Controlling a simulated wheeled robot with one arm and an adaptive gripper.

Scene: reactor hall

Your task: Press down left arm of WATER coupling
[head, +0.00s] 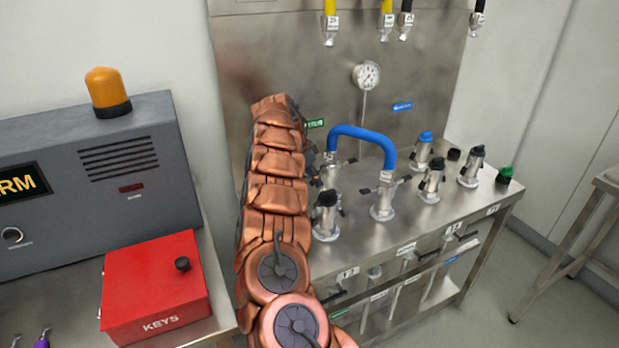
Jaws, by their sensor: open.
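A bright blue hose (362,134) arches between two metal couplings on the steel bench. Its right-hand coupling (383,204) stands clear, with small dark lever arms at its sides. Its left-hand coupling (329,174) stands beside my arm, and its left side is partly covered. No label reading WATER is legible, so I cannot tell which coupling bears that name. My copper-coloured arm reaches over the bench's left end. Only a dark bit of my gripper (311,163) shows past the arm, close to the left-hand coupling; its jaws are open. Whether it touches the coupling's left arm is hidden.
A black-capped coupling (326,217) stands in front, near my arm. More capped couplings (432,182) stand to the right. A pressure gauge (367,75) is on the steel back panel, with several hose ends hanging above. A red KEYS box (155,287) and grey alarm cabinet (85,185) are at left.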

